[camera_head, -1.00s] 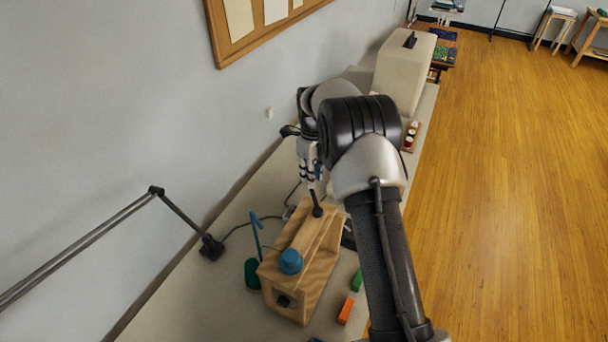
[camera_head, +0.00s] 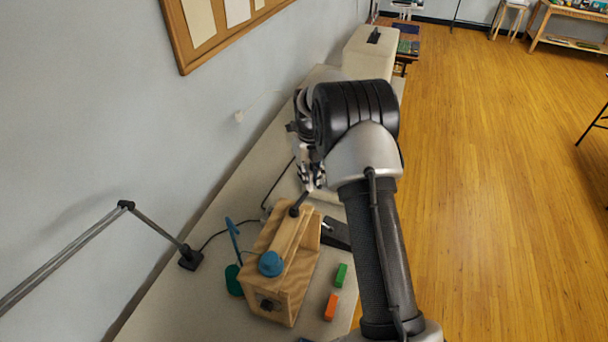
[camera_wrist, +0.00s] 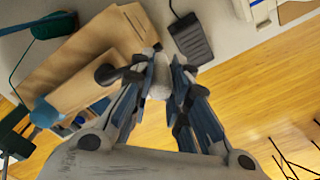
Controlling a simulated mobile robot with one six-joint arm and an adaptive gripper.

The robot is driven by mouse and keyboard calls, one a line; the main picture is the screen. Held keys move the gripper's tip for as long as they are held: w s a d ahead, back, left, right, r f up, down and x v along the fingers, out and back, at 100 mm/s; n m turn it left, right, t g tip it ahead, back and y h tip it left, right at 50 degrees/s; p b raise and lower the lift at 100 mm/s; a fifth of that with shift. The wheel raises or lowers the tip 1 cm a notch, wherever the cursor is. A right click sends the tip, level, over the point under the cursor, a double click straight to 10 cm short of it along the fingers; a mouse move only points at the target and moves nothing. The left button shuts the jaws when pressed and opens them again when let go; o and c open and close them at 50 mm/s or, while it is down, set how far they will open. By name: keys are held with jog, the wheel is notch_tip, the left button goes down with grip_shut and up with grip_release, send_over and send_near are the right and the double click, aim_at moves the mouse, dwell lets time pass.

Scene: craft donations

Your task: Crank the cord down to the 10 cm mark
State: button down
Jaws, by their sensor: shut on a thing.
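The wooden winch box (camera_head: 300,262) stands on the long bench. It also shows in the wrist view (camera_wrist: 85,65). A dark crank (camera_head: 298,206) sits on its far end and leans up to the right; its arm shows in the wrist view (camera_wrist: 108,74). My gripper (camera_head: 312,184) is at the crank's upper end. In the wrist view its fingers (camera_wrist: 160,88) are shut around the pale crank handle (camera_wrist: 160,72). A blue round part (camera_head: 270,263) is on the box's near end. I cannot make out the cord or the 10 cm mark.
A teal stand (camera_head: 234,280) is left of the box. A green block (camera_head: 341,275) and an orange block (camera_head: 331,307) lie at its right. A dark pedal-like object (camera_head: 336,233) lies close to the box. A lamp arm (camera_head: 155,228) reaches in from the left.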

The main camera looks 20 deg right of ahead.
jog(key=shift+s+d+m, duration=0.25)
jog(key=shift+m, duration=0.15)
jog(key=shift+s, duration=0.1)
jog(key=c, duration=1.5)
grip_release()
jog(key=shift+r, duration=0.1)
notch_tip(320, 180, up, 12)
jog(key=shift+f, duration=0.1)
